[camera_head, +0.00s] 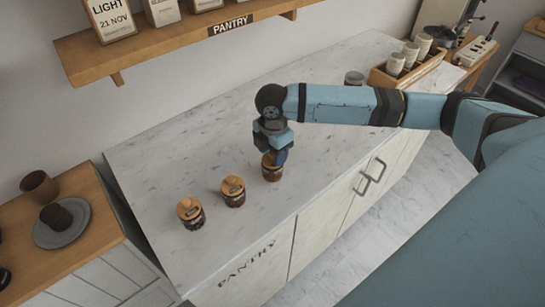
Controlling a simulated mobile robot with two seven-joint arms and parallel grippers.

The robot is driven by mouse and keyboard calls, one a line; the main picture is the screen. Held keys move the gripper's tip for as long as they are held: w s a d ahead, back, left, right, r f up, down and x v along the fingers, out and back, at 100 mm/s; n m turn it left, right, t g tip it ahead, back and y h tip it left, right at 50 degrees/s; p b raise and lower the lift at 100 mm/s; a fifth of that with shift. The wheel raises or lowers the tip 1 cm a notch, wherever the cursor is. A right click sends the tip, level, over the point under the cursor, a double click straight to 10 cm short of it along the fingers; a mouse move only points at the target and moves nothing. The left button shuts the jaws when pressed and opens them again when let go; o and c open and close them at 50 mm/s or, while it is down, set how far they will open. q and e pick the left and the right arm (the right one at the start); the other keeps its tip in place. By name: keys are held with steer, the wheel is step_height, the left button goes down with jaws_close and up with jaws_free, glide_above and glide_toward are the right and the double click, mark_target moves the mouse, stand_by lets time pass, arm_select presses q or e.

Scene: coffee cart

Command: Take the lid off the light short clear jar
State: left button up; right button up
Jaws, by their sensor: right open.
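Three short clear jars with dark contents and wooden knobbed lids stand in a row on the marble counter: a left jar (194,220), a middle jar (234,198) and a right jar (271,174). All three have their lids on. I cannot read any label on them, so I cannot tell which is the light one. My right gripper (273,156) points down, open, right at the lid of the right jar and partly hides it. Whether the fingers touch the lid cannot be told. My left gripper is not in view.
A wooden shelf (170,40) with labelled bags, one reading LIGHT (108,18), hangs behind the counter (330,80). A wooden crate (408,78) with cups stands at the back right. A plate (72,235) with a brown cup is at the left. The counter's middle is clear.

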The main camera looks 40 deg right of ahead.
steer(key=shift+f, duration=0.2)
jaws_close()
steer(key=shift+r, duration=0.15)
